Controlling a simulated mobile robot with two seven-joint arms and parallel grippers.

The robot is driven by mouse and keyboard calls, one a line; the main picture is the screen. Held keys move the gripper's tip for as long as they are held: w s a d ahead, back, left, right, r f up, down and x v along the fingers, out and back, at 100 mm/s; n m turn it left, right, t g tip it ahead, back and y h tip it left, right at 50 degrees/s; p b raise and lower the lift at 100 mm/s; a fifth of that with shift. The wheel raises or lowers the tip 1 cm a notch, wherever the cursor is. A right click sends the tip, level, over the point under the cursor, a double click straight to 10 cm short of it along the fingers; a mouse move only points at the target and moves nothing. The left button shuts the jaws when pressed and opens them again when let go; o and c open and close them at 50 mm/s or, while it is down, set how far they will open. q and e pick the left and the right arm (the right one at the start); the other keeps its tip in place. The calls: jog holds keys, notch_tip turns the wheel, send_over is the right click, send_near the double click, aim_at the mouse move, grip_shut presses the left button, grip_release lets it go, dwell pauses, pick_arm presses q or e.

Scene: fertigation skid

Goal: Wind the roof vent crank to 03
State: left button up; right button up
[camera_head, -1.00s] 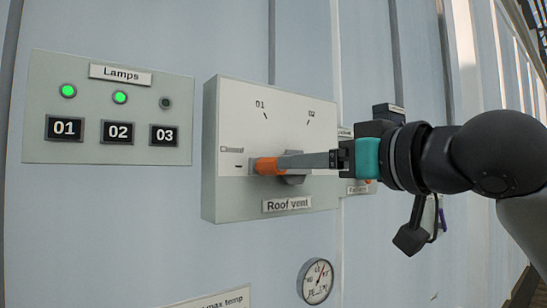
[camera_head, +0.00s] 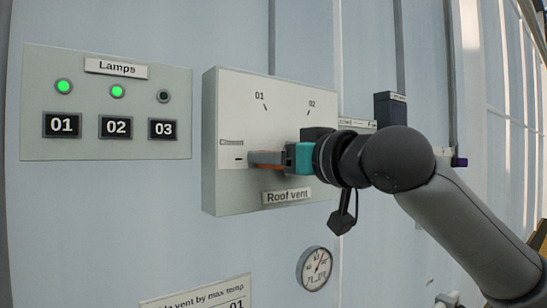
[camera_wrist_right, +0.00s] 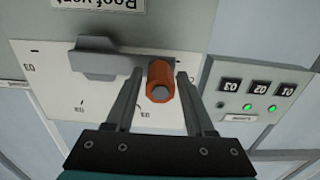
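The roof vent crank has an orange handle (camera_head: 258,156) at its left end, level with the "Closed" mark on the roof vent box (camera_head: 235,100). The wrist view, turned upside down, shows the orange handle (camera_wrist_right: 160,78) end-on and the crank's grey arm (camera_wrist_right: 100,63) beside it. My right gripper (camera_wrist_right: 161,82) has one finger on each side of the handle, with a narrow gap visible on both sides, so it looks open around it. In the head view the right gripper (camera_head: 268,160) partly covers the crank. The 03 mark (camera_wrist_right: 30,68) shows in the wrist view. My left gripper is not in view.
A lamp panel (camera_head: 180,100) hangs left of the box; lamps 01 and 02 are green and lamp 03 is dark. A dark box (camera_head: 390,108) is behind my right arm.

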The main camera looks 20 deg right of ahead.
grip_shut()
dwell(1.1)
